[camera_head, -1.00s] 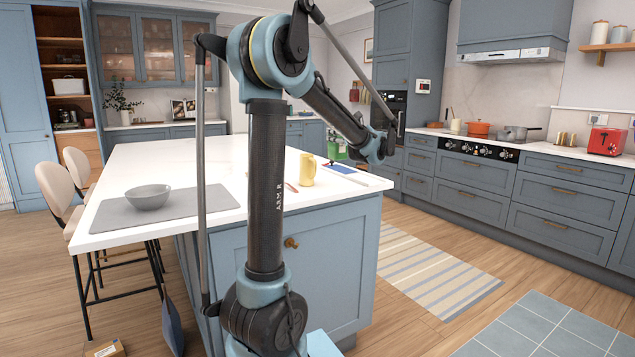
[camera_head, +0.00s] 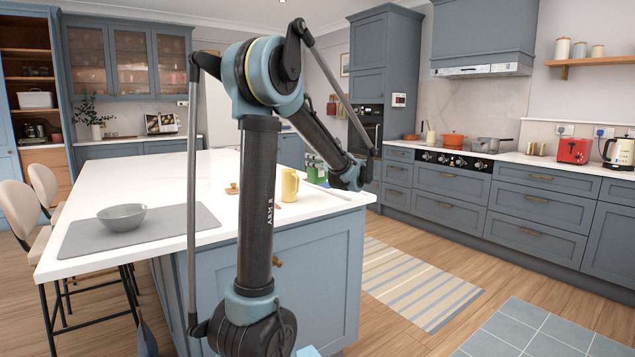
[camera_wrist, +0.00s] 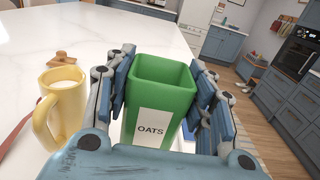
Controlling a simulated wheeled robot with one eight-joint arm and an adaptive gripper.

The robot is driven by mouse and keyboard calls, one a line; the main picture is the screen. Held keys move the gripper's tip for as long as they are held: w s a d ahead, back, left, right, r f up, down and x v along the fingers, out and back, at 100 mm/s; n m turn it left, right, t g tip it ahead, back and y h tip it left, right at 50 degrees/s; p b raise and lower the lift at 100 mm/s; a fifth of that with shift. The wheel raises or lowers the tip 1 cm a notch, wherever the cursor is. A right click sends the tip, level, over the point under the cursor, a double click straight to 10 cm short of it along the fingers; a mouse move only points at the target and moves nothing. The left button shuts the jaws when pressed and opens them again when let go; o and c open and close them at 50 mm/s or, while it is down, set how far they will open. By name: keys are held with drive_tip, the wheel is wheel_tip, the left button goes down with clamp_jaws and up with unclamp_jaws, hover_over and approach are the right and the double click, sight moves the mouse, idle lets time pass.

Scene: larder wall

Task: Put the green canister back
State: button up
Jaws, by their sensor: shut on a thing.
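The green canister (camera_wrist: 180,112) has a white label reading OATS and is open at the top, in the wrist view. My gripper (camera_wrist: 165,88) is shut on it, with blue pads pressed to its left and right sides. In the head view the canister (camera_head: 318,168) shows only as a small green patch behind my arm's end. It is at the right end of the white island, and I cannot tell whether it touches the top. A wooden wall shelf (camera_head: 590,61) at upper right holds pale canisters (camera_head: 562,48), with bare board at its left end.
A yellow mug (camera_wrist: 62,100) stands left of my gripper on the white island top (camera_head: 180,185). A grey bowl (camera_head: 122,216) sits on a mat. A red toaster (camera_head: 574,151) and kettle (camera_head: 618,152) stand on the right counter.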

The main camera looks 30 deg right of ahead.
sight(321, 175)
drive_tip(key=shift+f, duration=2.9)
drive_tip(key=o, duration=1.2)
drive_tip(key=shift+f, duration=0.1)
drive_tip(key=s, duration=0.8)
drive_tip(key=s+d, duration=0.1)
drive_tip(key=s, duration=0.3)
